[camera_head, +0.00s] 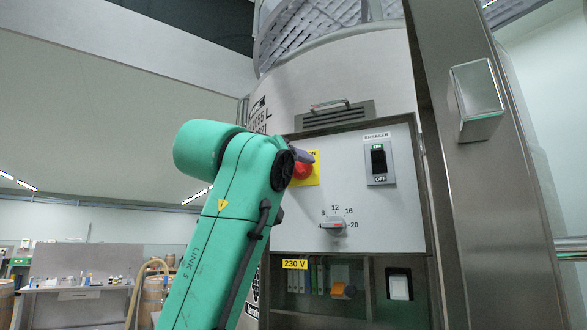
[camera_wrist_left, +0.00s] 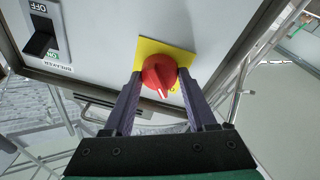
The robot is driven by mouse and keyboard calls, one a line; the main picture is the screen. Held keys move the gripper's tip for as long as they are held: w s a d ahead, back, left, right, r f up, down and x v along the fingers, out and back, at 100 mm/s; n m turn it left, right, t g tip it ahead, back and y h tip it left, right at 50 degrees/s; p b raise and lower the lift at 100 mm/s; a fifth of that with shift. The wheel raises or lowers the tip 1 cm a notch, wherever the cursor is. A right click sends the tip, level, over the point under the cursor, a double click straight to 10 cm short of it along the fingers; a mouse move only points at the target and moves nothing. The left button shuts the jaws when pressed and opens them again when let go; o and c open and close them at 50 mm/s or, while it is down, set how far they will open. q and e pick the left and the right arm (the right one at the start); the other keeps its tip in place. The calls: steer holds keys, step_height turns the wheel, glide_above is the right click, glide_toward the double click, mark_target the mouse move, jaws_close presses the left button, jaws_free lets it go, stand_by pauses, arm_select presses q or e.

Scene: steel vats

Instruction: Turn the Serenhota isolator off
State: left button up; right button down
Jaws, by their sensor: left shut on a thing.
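The isolator is a red rotary knob (camera_head: 303,171) on a yellow plate (camera_head: 315,181) at the upper left of the steel vat's control panel (camera_head: 385,220). My left gripper (camera_head: 301,157) is at the knob, and my green arm hides part of the plate. In the left wrist view the knob (camera_wrist_left: 158,72) lies between both fingers of the left gripper (camera_wrist_left: 160,75), which is shut on it. A white mark on the knob points down towards the gripper's palm in that view. The plate's lettering is mostly hidden. My right gripper is not in view.
A breaker switch (camera_head: 379,160) marked ON and OFF is to the right, and a numbered dial (camera_head: 333,225) is below. An open bay with an orange connector (camera_head: 343,290) lies under the panel. A steel post (camera_head: 495,220) stands at right.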

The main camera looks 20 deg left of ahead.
arm_select(q)
steer(key=shift+r+n, duration=0.15)
steer(key=shift+n, duration=0.75)
steer(key=o, duration=1.4)
steer(key=shift+y, duration=0.4)
steer(key=shift+s+f+b, duration=0.3)
steer(key=shift+s+b, duration=0.05)
steer(key=shift+b, duration=0.1)
steer(key=b+v, duration=0.7)
steer(key=v, duration=0.6)
steer(key=shift+s+a, duration=0.2)
steer(key=shift+s, duration=0.15)
